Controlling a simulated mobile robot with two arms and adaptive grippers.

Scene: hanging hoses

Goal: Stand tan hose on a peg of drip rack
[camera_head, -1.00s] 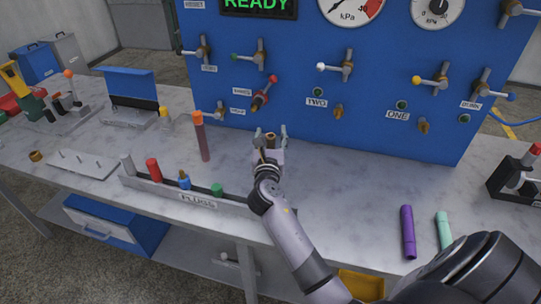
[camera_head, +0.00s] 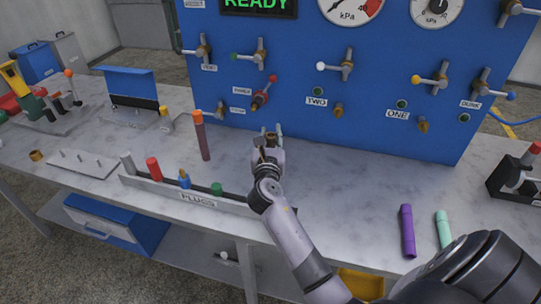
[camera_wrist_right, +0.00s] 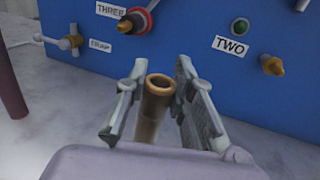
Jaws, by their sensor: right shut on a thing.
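My right gripper (camera_head: 271,134) is over the bench in front of the blue panel. It is shut on the tan hose (camera_wrist_right: 157,108), which stands upright between the two fingers in the right wrist view. The hose's open round top end faces up; its lower end is hidden by the gripper. In the head view only a small bit of the hose shows between the fingers. The drip rack (camera_head: 92,170), a pale flat plate with a few short upright pegs, lies on the bench at the left, well apart from the gripper. Its pegs look bare. My left gripper is not in view.
A plug holder (camera_head: 154,185) with several coloured plugs stands between rack and gripper. The blue panel (camera_head: 375,125) with valves rises behind. Purple (camera_head: 407,230) and mint (camera_head: 443,229) pieces lie at right.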

